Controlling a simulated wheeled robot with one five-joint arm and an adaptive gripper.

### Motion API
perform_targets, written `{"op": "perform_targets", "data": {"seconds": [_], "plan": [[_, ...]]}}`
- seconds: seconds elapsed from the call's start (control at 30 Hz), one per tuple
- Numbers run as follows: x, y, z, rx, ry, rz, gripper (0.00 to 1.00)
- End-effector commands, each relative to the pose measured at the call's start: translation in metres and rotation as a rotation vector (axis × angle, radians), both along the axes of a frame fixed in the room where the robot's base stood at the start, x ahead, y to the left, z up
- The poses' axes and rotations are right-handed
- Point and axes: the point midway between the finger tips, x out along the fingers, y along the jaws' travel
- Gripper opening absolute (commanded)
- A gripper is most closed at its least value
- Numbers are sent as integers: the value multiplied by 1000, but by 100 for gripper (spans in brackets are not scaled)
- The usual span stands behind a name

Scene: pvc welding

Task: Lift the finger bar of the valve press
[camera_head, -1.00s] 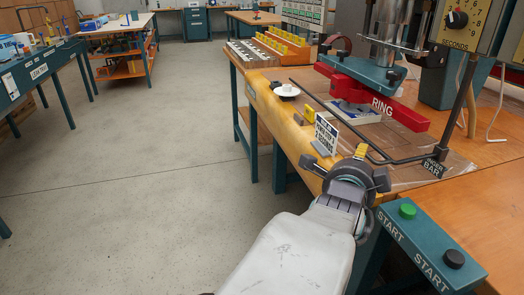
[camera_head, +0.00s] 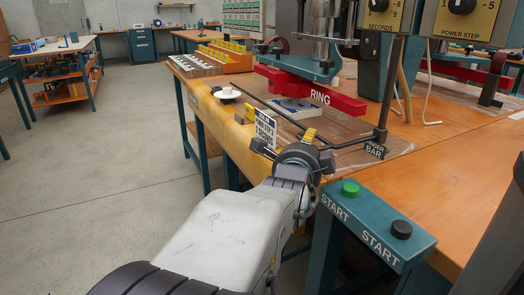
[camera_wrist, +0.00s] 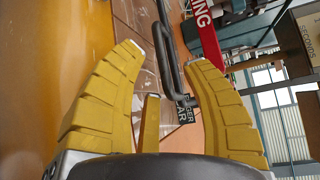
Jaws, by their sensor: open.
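The finger bar (camera_head: 352,142) is a thin dark rod on the valve press. It runs low along the table's front edge and bends up at the right beside a "FINGER BAR" label (camera_head: 375,150). My gripper (camera_head: 304,143) is at the table's front edge, close to the bar's near stretch. In the wrist view its yellow fingers (camera_wrist: 168,57) are spread and empty. I cannot tell whether they touch the bar.
The red ring arm (camera_head: 315,93) lies behind the bar. A small sign (camera_head: 265,130) stands left of my gripper. A box with green and black start buttons (camera_head: 372,222) is at the front right. A white disc (camera_head: 227,94) sits farther along the edge. The floor at left is clear.

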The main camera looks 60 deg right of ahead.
Motion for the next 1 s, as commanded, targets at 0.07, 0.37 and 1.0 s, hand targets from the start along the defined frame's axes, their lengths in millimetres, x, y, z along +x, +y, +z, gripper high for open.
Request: {"op": "perform_targets", "data": {"seconds": [0.07, 0.37, 1.0], "plan": [[1, -8, -4, 2, 0, 0, 43], [5, -25, -4, 0, 1, 0, 43], [5, -26, -4, 1, 1, 0, 22]]}}
